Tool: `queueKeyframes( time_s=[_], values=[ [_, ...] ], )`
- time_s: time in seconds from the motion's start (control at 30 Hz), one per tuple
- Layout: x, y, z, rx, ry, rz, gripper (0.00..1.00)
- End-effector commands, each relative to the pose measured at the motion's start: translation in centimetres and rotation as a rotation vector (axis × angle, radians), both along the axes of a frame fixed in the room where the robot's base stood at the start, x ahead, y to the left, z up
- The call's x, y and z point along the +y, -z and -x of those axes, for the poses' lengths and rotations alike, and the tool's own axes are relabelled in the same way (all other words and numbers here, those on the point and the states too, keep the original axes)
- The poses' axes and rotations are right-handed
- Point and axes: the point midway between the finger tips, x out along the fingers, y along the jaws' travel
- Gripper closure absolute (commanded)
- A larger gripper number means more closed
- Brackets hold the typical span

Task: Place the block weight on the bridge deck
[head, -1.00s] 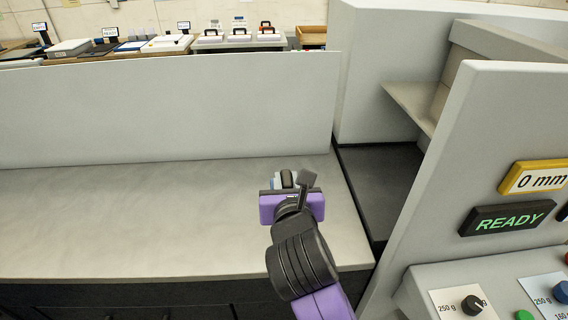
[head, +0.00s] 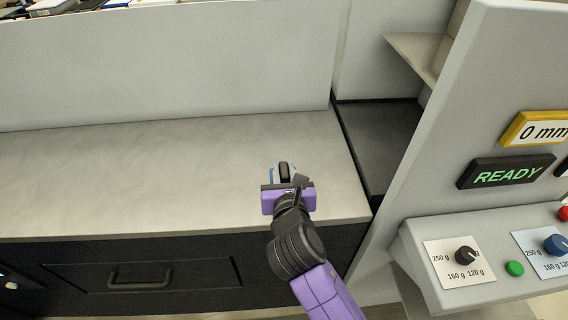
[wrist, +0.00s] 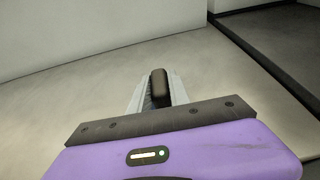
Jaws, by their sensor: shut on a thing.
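My gripper (head: 283,176) is over the grey counter, towards its right end, with its fingers pointing away from me. It is shut on a dark, rounded piece, which I take to be the block weight (head: 284,168). In the wrist view the block weight (wrist: 159,86) shows as a black rounded top between the pale fingers of my gripper (wrist: 152,92). Its lower part is hidden by the fingers and the purple housing. I cannot tell if it touches the counter. I cannot pick out a bridge deck with certainty.
The grey counter (head: 120,170) is bare to the left, with an upright pale panel (head: 160,65) behind it. A dark recessed surface (head: 378,140) lies to the right, beside a machine (head: 470,105) with a READY display (head: 507,171) and knobs. A beige shelf (head: 415,52) sits above.

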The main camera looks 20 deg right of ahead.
Motion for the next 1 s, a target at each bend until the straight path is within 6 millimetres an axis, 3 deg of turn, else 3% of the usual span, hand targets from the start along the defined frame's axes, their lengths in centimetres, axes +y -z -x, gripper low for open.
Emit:
queueKeyframes(
  time_s=[0.47, 0.5, 0.6, 1.0],
  values=[
    [0.02, 0.44, -0.13, -0.011, -0.001, 0.001, 1.0],
    [-0.01, 0.95, -0.02, -0.001, 0.0, -0.001, 0.73],
    [0.0, 0.94, -0.01, -0.001, 0.0, -0.001, 0.56],
    [0.09, 0.6, 0.2, -0.002, -0.001, -0.001, 0.56]
  ],
)
